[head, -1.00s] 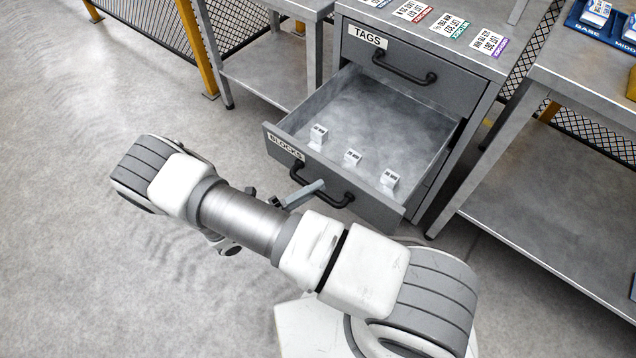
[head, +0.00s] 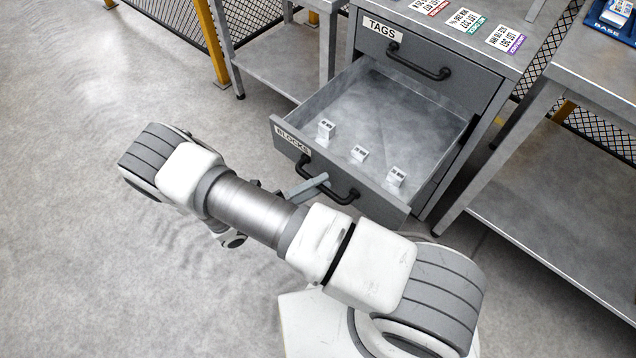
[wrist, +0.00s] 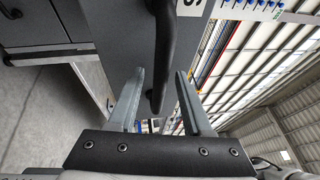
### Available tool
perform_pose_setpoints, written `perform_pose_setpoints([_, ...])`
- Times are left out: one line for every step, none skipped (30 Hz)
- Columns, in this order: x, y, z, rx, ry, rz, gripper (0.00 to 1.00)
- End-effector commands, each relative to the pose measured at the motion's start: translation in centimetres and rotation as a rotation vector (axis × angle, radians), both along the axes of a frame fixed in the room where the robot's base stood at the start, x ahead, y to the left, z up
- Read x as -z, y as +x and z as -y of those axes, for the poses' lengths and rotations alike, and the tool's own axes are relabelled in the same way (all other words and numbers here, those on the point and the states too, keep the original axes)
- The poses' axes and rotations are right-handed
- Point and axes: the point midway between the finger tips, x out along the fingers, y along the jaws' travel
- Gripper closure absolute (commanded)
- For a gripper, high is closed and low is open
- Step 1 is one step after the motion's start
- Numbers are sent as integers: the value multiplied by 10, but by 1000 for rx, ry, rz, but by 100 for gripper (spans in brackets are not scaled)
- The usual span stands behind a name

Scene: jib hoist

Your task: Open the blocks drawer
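The blocks drawer (head: 285,134), a grey drawer labelled BLOCKS, stands well pulled out of the cabinet. Several small white blocks (head: 360,153) lie inside it. Its black bar handle (head: 343,196) is on the front face and also shows in the wrist view (wrist: 163,45). My gripper (wrist: 159,72) is at the handle, one finger on each side of it. In the wrist view gaps show between the handle and both fingers, so it looks open around the handle. In the head view my arm hides most of the gripper.
The closed TAGS drawer (head: 405,60) is above, with coloured tags on the cabinet top. Metal tables stand left (head: 275,65) and right (head: 560,190) of the cabinet. The floor (head: 80,240) at left is clear.

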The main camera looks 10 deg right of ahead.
Motion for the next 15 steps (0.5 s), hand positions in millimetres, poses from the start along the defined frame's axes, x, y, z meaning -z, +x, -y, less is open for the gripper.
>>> perform_pose_setpoints([0, 0, 0, 0, 0, -1, 50])
perform_pose_setpoints([0, 0, 0, 0, 0, -1, 50])
perform_pose_setpoints([0, 0, 0, 0, 0, -1, 50])
perform_pose_setpoints([0, 0, 0, 0, -1, -1, 50])
perform_pose_setpoints([0, 0, 0, 0, -1, -1, 50])
perform_pose_setpoints([0, 0, 0, 0, -1, -1, 50])
perform_pose_setpoints([0, 0, 0, 0, -1, -1, 50])
perform_pose_setpoints([0, 0, 0, 0, -1, -1, 50])
perform_pose_setpoints([0, 0, 0, 0, -1, -1, 50])
perform_pose_setpoints([0, -1, -1, 0, 0, -1, 50])
perform_pose_setpoints([1, -1, -3, -1, 0, -1, 50])
perform_pose_setpoints([1, -2, -6, -1, 0, -1, 50])
perform_pose_setpoints([2, -2, -9, -2, 0, -1, 50])
perform_pose_setpoints([3, -3, -13, -2, 0, 0, 50])
perform_pose_setpoints([4, -5, -19, -2, 1, 0, 50])
